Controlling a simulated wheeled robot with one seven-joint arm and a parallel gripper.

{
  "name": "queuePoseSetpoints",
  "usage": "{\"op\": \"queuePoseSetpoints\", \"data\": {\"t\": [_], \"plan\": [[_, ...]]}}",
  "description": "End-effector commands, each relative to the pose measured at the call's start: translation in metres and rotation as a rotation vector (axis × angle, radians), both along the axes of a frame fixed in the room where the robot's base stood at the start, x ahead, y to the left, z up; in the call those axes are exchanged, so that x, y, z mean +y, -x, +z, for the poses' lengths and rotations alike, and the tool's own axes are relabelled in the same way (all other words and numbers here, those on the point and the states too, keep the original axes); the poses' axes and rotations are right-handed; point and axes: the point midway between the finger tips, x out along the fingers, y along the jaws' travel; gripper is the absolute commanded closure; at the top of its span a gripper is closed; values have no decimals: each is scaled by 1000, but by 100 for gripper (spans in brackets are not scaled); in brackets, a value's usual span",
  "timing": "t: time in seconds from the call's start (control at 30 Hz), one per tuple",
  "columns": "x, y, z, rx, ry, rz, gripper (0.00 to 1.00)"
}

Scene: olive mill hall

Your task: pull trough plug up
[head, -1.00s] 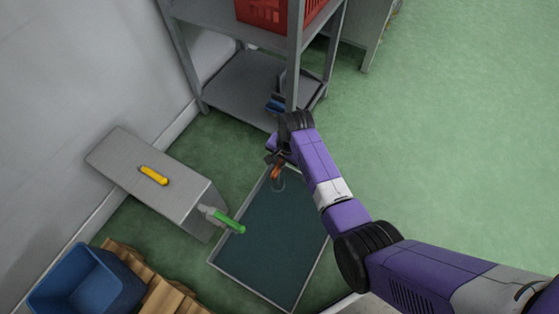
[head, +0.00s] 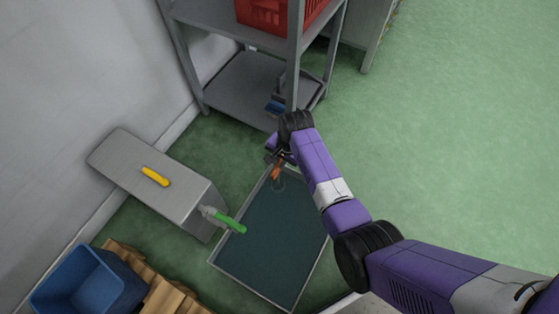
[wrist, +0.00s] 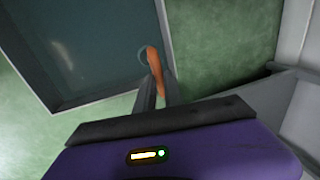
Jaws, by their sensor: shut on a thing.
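The trough (head: 247,291) is a shallow grey-rimmed tray on the floor, with a dark blue-green surface inside. My gripper (head: 277,163) is over its far end, pointing down, and is shut on the orange trough plug (head: 276,173). In the wrist view the orange plug part (wrist: 156,66) stands out from between my two grey fingers (wrist: 153,90). A faint round outline (head: 279,184) lies at the plug's lower end. I cannot tell whether the plug's base is seated or lifted, as it is small and partly hidden.
A grey shelf rack (head: 243,98) with a red crate (head: 262,16) stands behind. A blue bin (head: 84,284) is at lower left. Green floor is clear at right.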

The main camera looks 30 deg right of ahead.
Motion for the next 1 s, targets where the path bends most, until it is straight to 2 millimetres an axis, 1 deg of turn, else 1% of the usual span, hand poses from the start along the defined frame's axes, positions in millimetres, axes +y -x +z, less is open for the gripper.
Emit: {"op": "queuePoseSetpoints", "data": {"t": [0.03, 0.1, 0.2, 0.3, 0.67, 0.7, 0.77, 0.8, 1.0], "plan": [[0, 0, 10, 2, 0, 0, 100], [0, 0, 19, 2, 0, 0, 100], [0, 1, 30, 2, 0, 0, 100], [0, 1, 38, 3, -1, 0, 100], [0, 0, 39, 3, -1, 0, 100], [0, 0, 40, 3, -1, 0, 82], [0, 0, 40, 1, 0, 0, 70], [0, 0, 39, 1, 0, 0, 66], [0, 0, 38, 1, 0, 0, 66]]}}
